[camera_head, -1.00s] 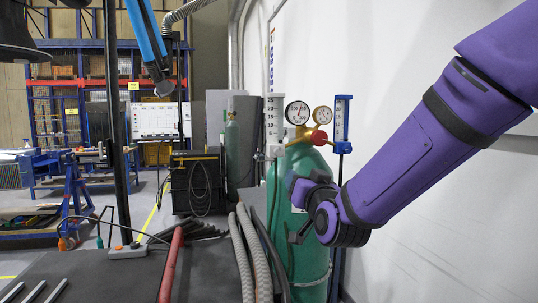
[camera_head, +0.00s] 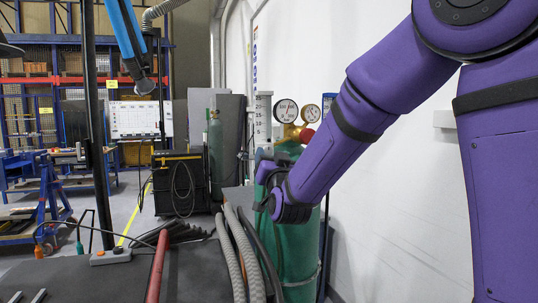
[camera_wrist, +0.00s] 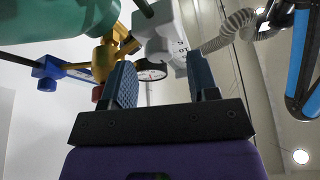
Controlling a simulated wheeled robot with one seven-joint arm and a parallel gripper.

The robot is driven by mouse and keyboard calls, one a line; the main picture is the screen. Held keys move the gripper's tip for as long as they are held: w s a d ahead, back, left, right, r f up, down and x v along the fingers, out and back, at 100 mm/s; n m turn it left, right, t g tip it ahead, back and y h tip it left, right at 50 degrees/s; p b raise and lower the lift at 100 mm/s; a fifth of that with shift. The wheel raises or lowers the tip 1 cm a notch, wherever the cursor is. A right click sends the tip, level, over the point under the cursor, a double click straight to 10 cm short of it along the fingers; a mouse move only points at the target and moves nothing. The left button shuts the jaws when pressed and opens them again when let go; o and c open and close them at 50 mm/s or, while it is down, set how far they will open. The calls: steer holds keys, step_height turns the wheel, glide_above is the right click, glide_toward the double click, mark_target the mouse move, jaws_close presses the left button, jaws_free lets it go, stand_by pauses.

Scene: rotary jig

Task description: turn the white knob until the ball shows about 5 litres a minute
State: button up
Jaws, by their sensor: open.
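The white flowmeter (camera_head: 262,118) with a numbered scale stands left of the gauges above the green cylinder (camera_head: 300,245). It also shows in the wrist view as a white body (camera_wrist: 160,40) beyond my fingers. I cannot pick out the white knob clearly, and the ball is too small to read. My gripper (camera_wrist: 162,75) is open, its two blue fingers apart with nothing gripped between them. The flowmeter's white body and a round gauge (camera_wrist: 150,70) appear in the gap behind. In the head view my gripper (camera_head: 266,180) is just below the flowmeter, its fingers hard to see.
Two round gauges (camera_head: 286,111) and a red knob (camera_head: 307,135) sit on the brass regulator. A blue flowmeter (camera_head: 328,100) is partly hidden behind my arm. Grey hoses (camera_head: 238,255) and a red one (camera_head: 158,266) lie on the dark bench. A white wall is at right.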

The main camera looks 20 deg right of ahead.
steer(key=shift+x, duration=1.15)
steer(key=c, duration=0.9)
steer(key=shift+n, duration=0.5)
steer(key=n+y, duration=0.2)
steer(key=n, duration=0.2)
steer(key=n+y, duration=0.3)
steer(key=n, duration=0.1)
steer(key=shift+d, duration=0.15)
steer(key=n+g+y, duration=0.1)
steer(key=n, duration=0.2)
steer(key=n+g+y, duration=0.1)
steer(key=n, duration=0.3)
steer(key=shift+d+n+y, duration=0.1)
steer(key=shift+n+y, duration=0.2)
steer(key=shift+y, duration=0.1)
